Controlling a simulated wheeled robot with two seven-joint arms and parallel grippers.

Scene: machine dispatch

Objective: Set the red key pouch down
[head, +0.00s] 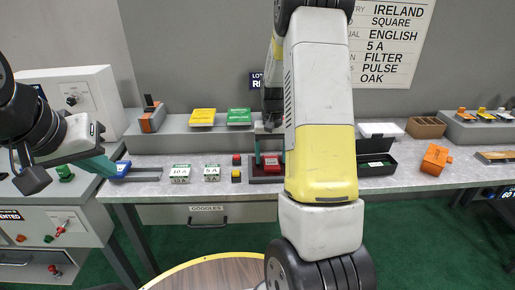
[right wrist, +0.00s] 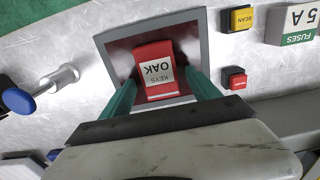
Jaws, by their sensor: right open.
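The red key pouch (right wrist: 158,78), labelled KEYS OAK, lies in a grey-rimmed square tray (right wrist: 111,42) on the bench. It also shows in the head view (head: 271,164), partly hidden by my right arm. My right gripper (right wrist: 163,88) is open, with its teal fingers on either side of the pouch's near end. I cannot tell whether the fingers touch the pouch. In the head view my right gripper (head: 270,150) is just above the tray. My left gripper (head: 101,165) is at the far left near a blue-handled item; its jaw opening is unclear.
Red and yellow buttons (head: 236,167) stand left of the tray, beside the 5 A fuse box (head: 212,173) and 10 A box (head: 180,173). An open black case (head: 377,168) and an orange item (head: 435,160) are to the right. A shelf behind holds yellow and green boxes (head: 238,116).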

